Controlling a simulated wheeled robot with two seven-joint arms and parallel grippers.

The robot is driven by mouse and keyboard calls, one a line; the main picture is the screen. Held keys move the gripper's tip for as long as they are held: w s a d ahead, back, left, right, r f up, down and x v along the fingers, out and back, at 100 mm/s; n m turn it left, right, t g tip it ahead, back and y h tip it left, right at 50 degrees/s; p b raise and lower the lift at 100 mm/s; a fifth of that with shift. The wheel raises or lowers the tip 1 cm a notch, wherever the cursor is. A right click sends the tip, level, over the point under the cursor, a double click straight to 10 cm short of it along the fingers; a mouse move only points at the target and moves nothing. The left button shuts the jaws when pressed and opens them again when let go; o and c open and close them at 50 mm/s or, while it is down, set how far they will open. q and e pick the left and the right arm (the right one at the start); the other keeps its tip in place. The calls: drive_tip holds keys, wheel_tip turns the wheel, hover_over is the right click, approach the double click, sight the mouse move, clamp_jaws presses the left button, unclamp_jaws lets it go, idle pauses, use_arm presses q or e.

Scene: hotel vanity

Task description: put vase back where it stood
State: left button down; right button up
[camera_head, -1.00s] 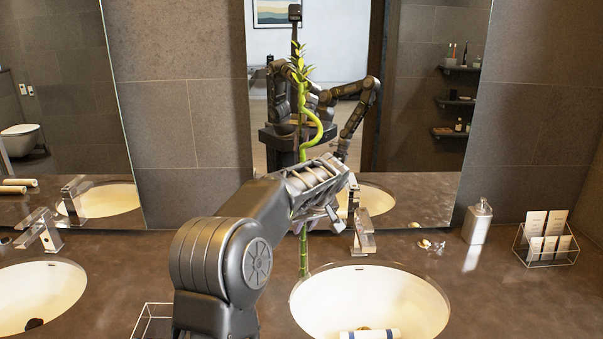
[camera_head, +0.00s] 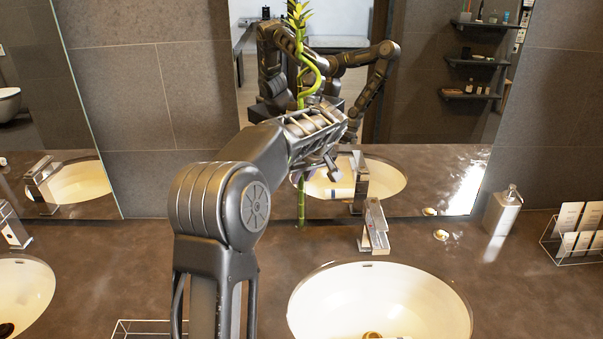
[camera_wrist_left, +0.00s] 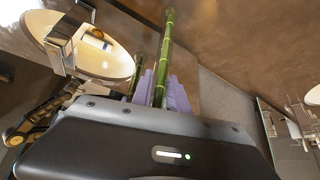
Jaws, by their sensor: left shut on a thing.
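My left gripper (camera_head: 325,165) is shut on a tall green bamboo stalk (camera_head: 301,207), between the mirror and the right-hand basin. The stalk is upright, with a curled upper part and leaves at the top edge of the head view. Its bare lower end hangs below the gripper, left of the tap; I cannot tell if it touches the counter. In the left wrist view the stalk (camera_wrist_left: 166,50) runs out between the pale purple fingers (camera_wrist_left: 170,95). A separate vase body does not show. My right gripper is not directly in view.
The right-hand basin (camera_head: 303,300) and its tap (camera_head: 376,228) are close to the stalk. The mirror (camera_head: 430,150) rises behind, reflecting my arms. A soap bottle (camera_head: 502,210) and a wire card holder (camera_head: 578,240) stand at right. The counter (camera_head: 150,260) between the basins looks mostly clear.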

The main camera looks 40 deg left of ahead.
sight(303, 194)
use_arm(q)
drive_tip(key=shift+f, duration=0.15)
drive_tip(key=shift+f+b, duration=1.3)
drive_tip(key=shift+f, duration=0.75)
drive_tip(key=shift+f+b, duration=0.45)
drive_tip(key=shift+f, duration=0.55)
drive_tip(key=shift+f+b, duration=0.3)
drive_tip(key=shift+b, duration=0.05)
drive_tip(key=shift+c, duration=2)
unclamp_jaws()
